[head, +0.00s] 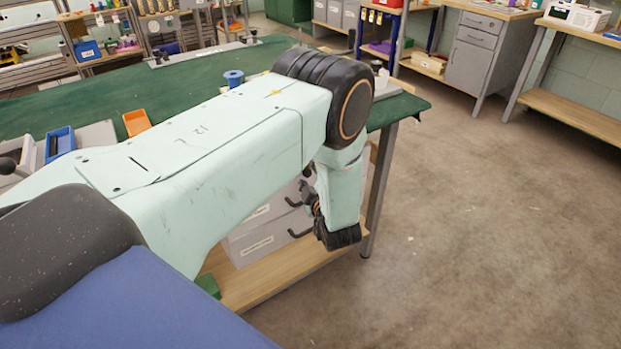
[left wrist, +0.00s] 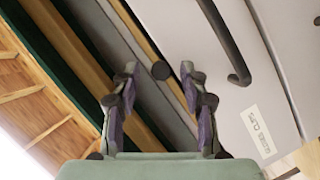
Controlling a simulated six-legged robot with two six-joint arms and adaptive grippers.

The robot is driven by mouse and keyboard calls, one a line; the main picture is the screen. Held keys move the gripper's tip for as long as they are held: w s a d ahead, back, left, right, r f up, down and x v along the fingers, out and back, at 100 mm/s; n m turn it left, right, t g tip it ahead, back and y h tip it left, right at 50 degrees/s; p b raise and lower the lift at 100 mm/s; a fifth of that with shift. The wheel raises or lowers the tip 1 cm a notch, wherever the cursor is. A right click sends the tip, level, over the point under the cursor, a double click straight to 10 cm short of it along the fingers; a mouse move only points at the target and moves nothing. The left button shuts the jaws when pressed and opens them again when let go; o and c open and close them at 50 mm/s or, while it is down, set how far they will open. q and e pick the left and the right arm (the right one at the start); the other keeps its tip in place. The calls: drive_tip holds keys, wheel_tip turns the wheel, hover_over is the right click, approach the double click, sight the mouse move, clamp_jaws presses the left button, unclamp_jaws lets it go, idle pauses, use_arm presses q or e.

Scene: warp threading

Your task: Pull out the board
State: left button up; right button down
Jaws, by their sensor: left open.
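My left gripper (left wrist: 160,75) is open in the left wrist view, its two fingers apart. A round dark knob (left wrist: 161,70) lies between the fingertips in that picture; I cannot tell whether either finger touches it. The knob appears to sit along a thin light-wood edge (left wrist: 138,25), which looks like the board's front, below the tabletop. In the head view the left gripper (head: 308,196) shows only partly, beside the table's end, and my arm hides the board there. My right gripper is not in view.
The green-topped table (head: 160,97) has grey drawer boxes (head: 262,243) with dark handles beneath, on a wooden lower shelf (head: 290,272). A table leg (head: 379,190) stands close to my left wrist. The floor (head: 480,240) to the right is clear.

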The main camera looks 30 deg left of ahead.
use_arm(q)
drive_tip(key=shift+f, duration=0.1)
drive_tip(key=shift+a, duration=0.1)
drive_tip(key=shift+c, duration=1.1)
drive_tip(key=c, duration=0.3)
clamp_jaws()
